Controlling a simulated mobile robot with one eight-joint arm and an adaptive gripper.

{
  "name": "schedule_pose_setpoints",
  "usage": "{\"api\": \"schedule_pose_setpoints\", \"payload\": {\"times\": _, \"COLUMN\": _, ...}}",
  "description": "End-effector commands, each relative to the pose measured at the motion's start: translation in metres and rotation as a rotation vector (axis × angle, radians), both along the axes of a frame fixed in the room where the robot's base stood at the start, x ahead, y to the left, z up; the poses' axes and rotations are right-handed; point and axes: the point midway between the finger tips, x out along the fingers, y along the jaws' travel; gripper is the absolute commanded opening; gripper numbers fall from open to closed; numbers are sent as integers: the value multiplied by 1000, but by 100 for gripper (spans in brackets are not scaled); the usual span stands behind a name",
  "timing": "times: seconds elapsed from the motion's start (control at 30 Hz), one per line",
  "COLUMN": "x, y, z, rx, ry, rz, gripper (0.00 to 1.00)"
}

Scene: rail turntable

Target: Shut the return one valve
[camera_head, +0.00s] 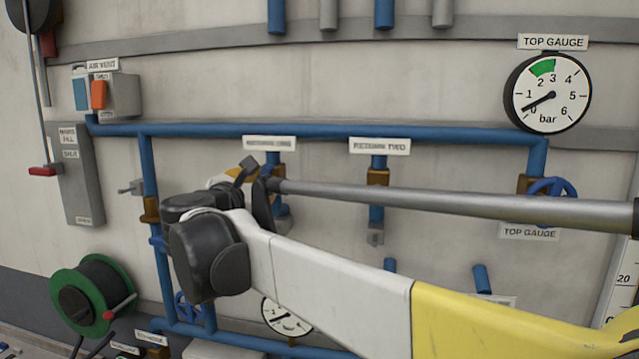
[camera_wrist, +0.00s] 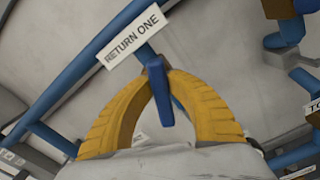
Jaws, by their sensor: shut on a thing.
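The RETURN ONE label (camera_head: 269,143) hangs on the blue pipe in the head view, and it also shows in the wrist view (camera_wrist: 132,40). In the wrist view a blue lever (camera_wrist: 160,96) sits just below this label, between the two yellow fingers. My gripper (camera_wrist: 156,76) is shut on this lever, with a fingertip on each side. In the head view my gripper (camera_head: 246,172) is at the return one pipe, and my arm hides most of the valve. The valve's exact turn angle cannot be told.
The RETURN TWO valve (camera_head: 377,178) stands to the right on a parallel pipe. A blue handwheel (camera_head: 553,188) and the top gauge (camera_head: 548,94) are farther right. The blue header pipe (camera_head: 330,131) runs above. A green hose reel (camera_head: 92,296) is at lower left.

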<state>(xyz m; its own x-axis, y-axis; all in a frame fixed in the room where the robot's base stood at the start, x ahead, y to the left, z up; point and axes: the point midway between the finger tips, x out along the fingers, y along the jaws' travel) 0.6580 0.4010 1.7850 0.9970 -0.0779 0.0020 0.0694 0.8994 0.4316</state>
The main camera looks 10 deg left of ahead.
Motion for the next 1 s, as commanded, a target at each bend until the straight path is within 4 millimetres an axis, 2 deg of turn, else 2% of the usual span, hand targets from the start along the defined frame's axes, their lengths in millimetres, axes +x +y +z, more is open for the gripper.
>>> {"api": "schedule_pose_setpoints", "payload": {"times": 1.0, "x": 0, "y": -9, "z": -11, "rx": 924, "ry": -73, "rz": 3, "gripper": 0}}
